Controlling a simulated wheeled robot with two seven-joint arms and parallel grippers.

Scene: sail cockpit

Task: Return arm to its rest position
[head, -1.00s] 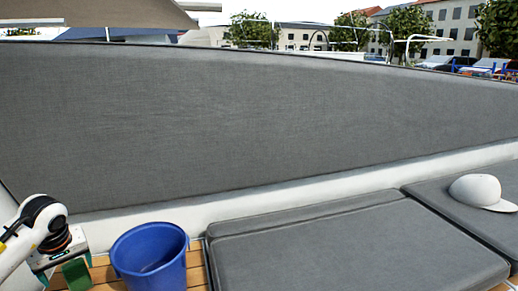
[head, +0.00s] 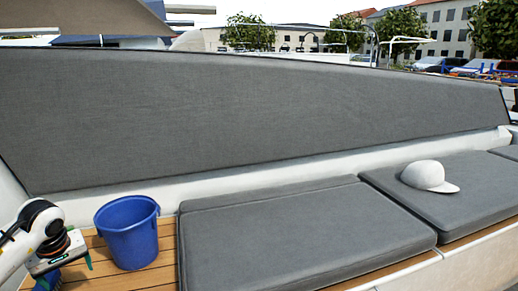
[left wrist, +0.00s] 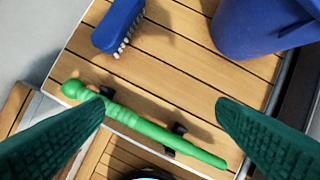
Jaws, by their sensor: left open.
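My left gripper (head: 68,266) is at the lower left of the head view, left of the blue bucket. In the left wrist view its two green ribbed fingers (left wrist: 160,106) are wide apart with nothing gripped between them. A green rod with a ball end (left wrist: 150,126) lies below and between the fingers along the edge of the slatted wood, with small dark pieces beside it. The fingers partly overlap it in the picture; I cannot tell the height gap. My right gripper is in neither view.
The blue bucket (head: 128,231) stands on the slatted wood, close to the left gripper's right. A blue brush with white bristles (left wrist: 119,26) lies on the slats. Grey seat cushions (head: 300,235) extend right, with a white cap (head: 424,175) on one. A grey backrest (head: 250,115) rises behind.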

